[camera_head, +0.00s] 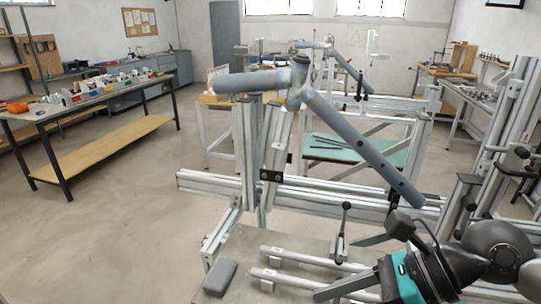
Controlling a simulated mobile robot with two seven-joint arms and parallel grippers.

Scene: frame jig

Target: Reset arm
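My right gripper (336,269) comes in from the lower right, with a teal band behind it. Its two grey fingers are spread apart with nothing seen between them. It is low over the front of the jig, near the metal rods (312,256) and an upright toggle clamp (342,232). A grey tube frame (358,142) is held up on the jig posts (248,150), with a long tube sloping down to the right. My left gripper is not in view.
The aluminium jig rail (215,184) crosses the middle. A grey block (220,278) lies on the front plate. Upright profiles with black clamps (468,190) stand at the right, close to my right arm. A workbench (80,108) stands at the left, with clear floor before it.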

